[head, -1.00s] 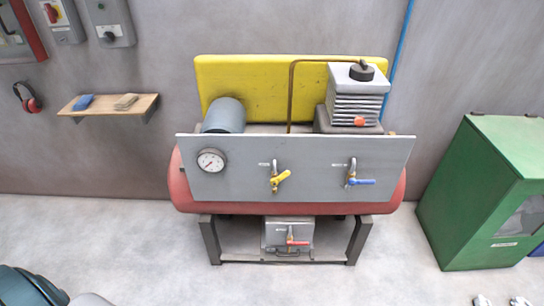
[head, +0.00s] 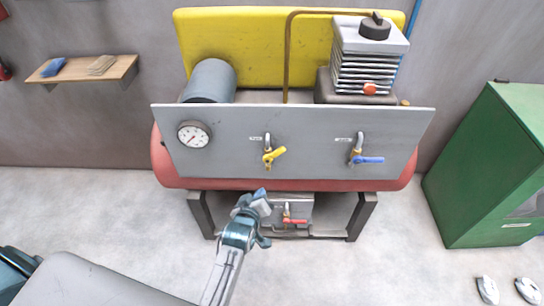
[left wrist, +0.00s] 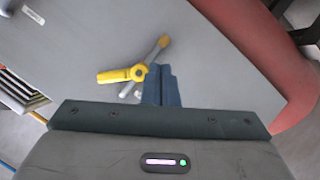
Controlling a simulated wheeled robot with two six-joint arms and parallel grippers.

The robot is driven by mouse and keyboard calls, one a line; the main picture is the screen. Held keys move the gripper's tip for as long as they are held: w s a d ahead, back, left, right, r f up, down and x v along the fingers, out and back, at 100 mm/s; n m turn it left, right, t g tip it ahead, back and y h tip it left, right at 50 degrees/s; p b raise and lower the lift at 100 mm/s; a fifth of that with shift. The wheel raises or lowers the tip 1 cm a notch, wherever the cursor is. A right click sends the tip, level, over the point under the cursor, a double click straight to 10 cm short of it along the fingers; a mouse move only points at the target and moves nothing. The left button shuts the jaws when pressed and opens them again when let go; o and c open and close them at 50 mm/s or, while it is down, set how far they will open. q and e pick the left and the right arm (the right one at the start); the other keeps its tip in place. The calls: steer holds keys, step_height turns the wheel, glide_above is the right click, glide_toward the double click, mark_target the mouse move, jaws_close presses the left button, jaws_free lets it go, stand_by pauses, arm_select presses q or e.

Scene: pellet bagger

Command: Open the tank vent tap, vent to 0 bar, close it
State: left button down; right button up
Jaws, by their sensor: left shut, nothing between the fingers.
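A grey panel (head: 225,160) on a red tank (head: 165,165) carries a pressure gauge (head: 194,135), a yellow-handled tap (head: 273,155) and a blue-handled tap (head: 366,160). The yellow handle slants up to the right; the blue one lies level. A red-handled tap (head: 293,221) sits lower, under the tank. The labels are too small to read. My left gripper (head: 260,198) is shut and empty, below the yellow tap in the head view. In the left wrist view its fingers (left wrist: 160,80) appear beside the yellow handle (left wrist: 122,75); contact cannot be told. My right gripper is out of view.
A compressor head (head: 365,60) and a grey motor (head: 210,80) stand behind the panel. A green cabinet (head: 490,165) is at the right, and a wall shelf (head: 85,68) is at the left. The floor in front has free room.

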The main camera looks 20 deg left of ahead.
arm_select(q)
step_height(320, 180, up, 12)
steer(key=w+a+n+t, duration=0.1)
steer(key=n+t, duration=0.1)
steer(key=p, duration=0.1)
glide_above(271, 152)
steer(key=s+a, duration=0.2)
steer(key=s, duration=0.2)
steer(key=f, duration=0.1)
steer(key=d+f, duration=0.1)
steer(key=w+d+f, duration=0.1)
steer(key=shift+d+f+y, duration=0.2)
steer(key=shift+f+y, duration=0.15)
steer(key=shift+y, duration=0.05)
steer(key=shift+w+d+f, duration=0.1)
steer(key=shift+d+f, duration=0.2)
steer(key=shift+d, duration=0.05)
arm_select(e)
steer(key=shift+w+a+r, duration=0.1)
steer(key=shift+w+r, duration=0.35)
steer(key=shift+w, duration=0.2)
arm_select(q)
steer(key=shift+a+p, duration=0.1)
steer(key=shift+p, duration=0.2)
